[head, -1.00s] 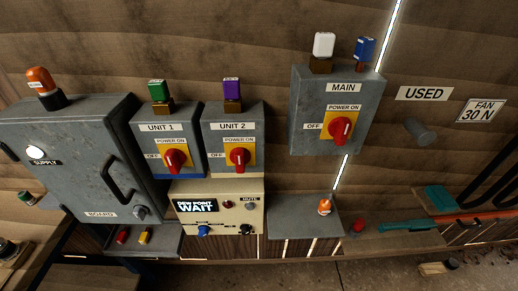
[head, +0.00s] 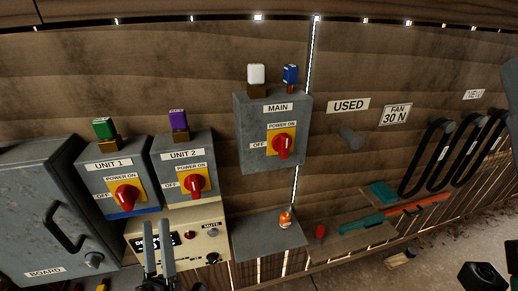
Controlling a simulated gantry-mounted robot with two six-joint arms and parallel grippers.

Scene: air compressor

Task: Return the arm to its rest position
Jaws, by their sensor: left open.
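My left gripper (head: 158,224) comes up from the bottom edge of the head view, with its two grey fingers side by side and a narrow gap between them. It is open, with nothing visible between the fingers. In the picture it overlaps the cream dew point panel (head: 213,220) and hides part of its display and knobs. Whether it touches the panel cannot be told. My right gripper is not clearly seen; a dark shape shows at the lower right corner.
The UNIT 1 box (head: 118,205), UNIT 2 box (head: 183,204) and MAIN box (head: 250,150) have red knobs. A grey board cabinet (head: 40,210) stands left. A grey ledge (head: 262,243), a teal tool (head: 360,224) and hanging black belts (head: 425,160) are to the right.

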